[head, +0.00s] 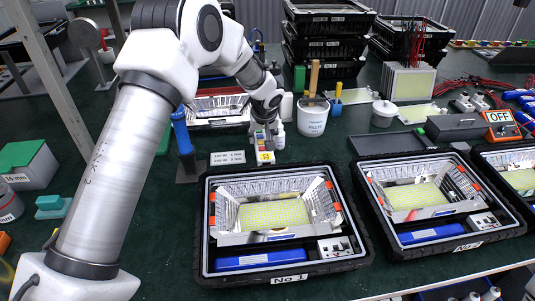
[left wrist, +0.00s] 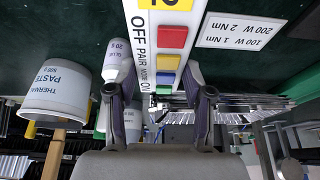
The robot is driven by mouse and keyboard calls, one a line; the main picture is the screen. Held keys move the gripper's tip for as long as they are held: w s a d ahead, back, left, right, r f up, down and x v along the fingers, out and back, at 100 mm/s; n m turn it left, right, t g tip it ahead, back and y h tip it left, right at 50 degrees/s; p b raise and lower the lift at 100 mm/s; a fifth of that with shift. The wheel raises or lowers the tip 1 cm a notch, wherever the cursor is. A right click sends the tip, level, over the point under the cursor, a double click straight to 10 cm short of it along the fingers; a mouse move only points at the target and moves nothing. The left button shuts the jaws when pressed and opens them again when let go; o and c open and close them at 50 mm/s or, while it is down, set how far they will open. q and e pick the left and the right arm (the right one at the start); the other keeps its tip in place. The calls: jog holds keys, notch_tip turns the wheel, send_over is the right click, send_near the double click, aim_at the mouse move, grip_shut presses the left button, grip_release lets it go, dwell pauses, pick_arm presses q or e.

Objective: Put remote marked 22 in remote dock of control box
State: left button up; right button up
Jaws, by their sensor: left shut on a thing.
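My left gripper (head: 266,126) is shut on a white remote (head: 261,145), which hangs label-down in the head view. The left wrist view shows the gripper's fingers (left wrist: 159,95) on either side of the remote (left wrist: 171,60). It has red, yellow, green and blue buttons, the words OFF, PAIR, MODE and ON, and a yellow label whose visible digit looks like a 2; the rest is cut off. An orange control box (head: 503,133) with an OFF sign stands at the far right, well away from the remote. I cannot make out its dock. My right gripper is not in view.
A glue bottle (left wrist: 118,58) stands close beside the remote. A white paste tub (head: 313,118) is to the right, and a torque card (head: 228,158) to the left. Black trays with floodlight housings (head: 284,268) fill the front. A grey case (head: 452,127) adjoins the control box.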

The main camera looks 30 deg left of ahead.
aim_at(263, 149)
pick_arm(q)
notch_tip(263, 149, down, 5)
jog(key=shift+r, duration=0.1)
jog(key=shift+f, duration=0.25)
jog(key=o, duration=1.3)
jog(key=shift+r, duration=0.15)
